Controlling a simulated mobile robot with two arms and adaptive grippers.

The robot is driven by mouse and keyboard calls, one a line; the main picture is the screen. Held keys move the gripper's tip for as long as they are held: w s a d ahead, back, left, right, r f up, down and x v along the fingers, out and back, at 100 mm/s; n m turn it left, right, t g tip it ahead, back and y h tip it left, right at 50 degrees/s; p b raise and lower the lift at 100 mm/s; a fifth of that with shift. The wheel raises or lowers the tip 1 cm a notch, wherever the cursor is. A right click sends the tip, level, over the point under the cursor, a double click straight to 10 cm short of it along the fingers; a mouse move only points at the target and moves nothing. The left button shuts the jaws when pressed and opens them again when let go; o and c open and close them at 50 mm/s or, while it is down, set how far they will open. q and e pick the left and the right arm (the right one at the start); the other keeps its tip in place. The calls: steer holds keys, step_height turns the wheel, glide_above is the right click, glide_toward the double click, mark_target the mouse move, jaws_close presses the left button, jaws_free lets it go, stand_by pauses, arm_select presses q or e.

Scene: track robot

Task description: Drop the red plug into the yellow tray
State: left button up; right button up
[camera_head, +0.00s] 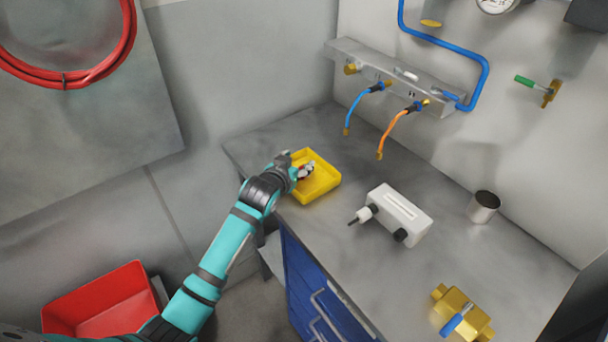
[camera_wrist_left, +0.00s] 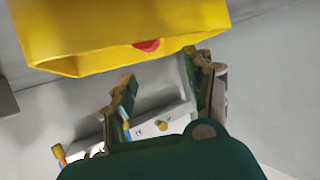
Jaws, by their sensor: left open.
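The yellow tray (camera_head: 325,185) sits at the left end of the grey workbench. My left gripper (camera_head: 304,170) reaches over the tray from the left. In the left wrist view the two fingers of my left gripper (camera_wrist_left: 162,72) stand apart with nothing between them. The tray (camera_wrist_left: 75,45) fills the top of that view. A red piece, seemingly the red plug (camera_wrist_left: 147,45), shows just over the tray's edge there, apart from the fingers; most of it is hidden. In the head view the gripper mostly covers that spot. My right gripper is not in view.
A white box (camera_head: 400,212) with black knobs, a metal cup (camera_head: 483,206) and a brass valve (camera_head: 462,313) stand on the bench to the right. Blue and orange hoses (camera_head: 395,130) hang from a wall manifold behind the tray. A red bin (camera_head: 100,300) is at lower left.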

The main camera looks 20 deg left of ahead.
arm_select(q)
step_height(320, 180, up, 8)
steer(key=shift+r, duration=0.2)
stand_by(0.4)
